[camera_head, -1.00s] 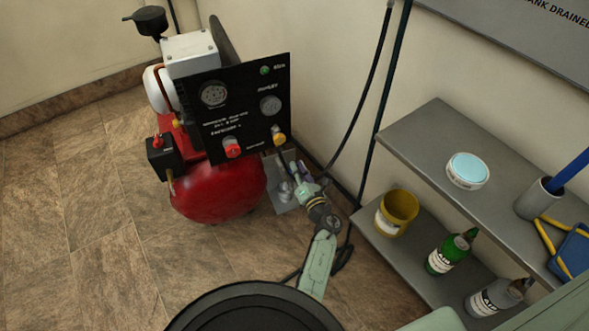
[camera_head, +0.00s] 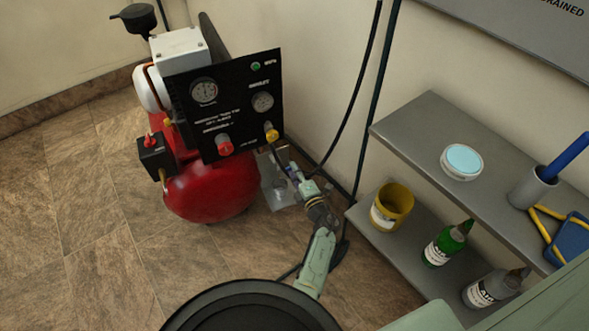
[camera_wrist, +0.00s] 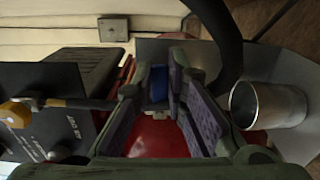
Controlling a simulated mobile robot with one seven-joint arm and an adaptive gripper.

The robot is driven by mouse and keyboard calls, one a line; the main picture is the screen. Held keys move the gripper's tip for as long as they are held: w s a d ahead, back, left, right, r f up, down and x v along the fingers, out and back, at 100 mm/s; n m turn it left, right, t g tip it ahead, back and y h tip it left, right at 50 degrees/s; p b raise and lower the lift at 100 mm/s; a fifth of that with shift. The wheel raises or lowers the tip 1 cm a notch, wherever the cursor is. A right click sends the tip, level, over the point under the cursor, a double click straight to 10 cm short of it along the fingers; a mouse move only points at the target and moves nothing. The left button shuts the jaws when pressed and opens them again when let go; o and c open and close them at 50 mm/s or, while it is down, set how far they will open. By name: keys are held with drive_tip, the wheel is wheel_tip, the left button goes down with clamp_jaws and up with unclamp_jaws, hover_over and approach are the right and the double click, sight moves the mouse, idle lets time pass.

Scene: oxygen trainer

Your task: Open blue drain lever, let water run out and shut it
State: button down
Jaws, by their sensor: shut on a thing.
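A red compressor tank (camera_head: 212,188) stands on the floor with a black gauge panel (camera_head: 225,105) in front. My gripper (camera_head: 292,174) is low beside the tank's right end. In the wrist view my gripper (camera_wrist: 165,88) has its two padded fingers around a small blue piece, the drain lever (camera_wrist: 158,86), and is shut on it. The red tank (camera_wrist: 158,135) shows behind the fingers. The valve body and the outlet are hidden by the fingers. No running water can be made out.
A metal cup (camera_wrist: 270,105) stands close to the right finger in the wrist view. A dark hose (camera_head: 360,90) runs down the wall. A grey shelf (camera_head: 425,135) with a yellow pot (camera_head: 391,207) and bottles is at the right. The left floor is clear.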

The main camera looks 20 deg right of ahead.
drive_tip(key=shift+f+m, duration=0.15)
drive_tip(key=shift+m, duration=0.15)
drive_tip(key=c, duration=1.6)
unclamp_jaws()
wheel_tip(320, 180, up, 10)
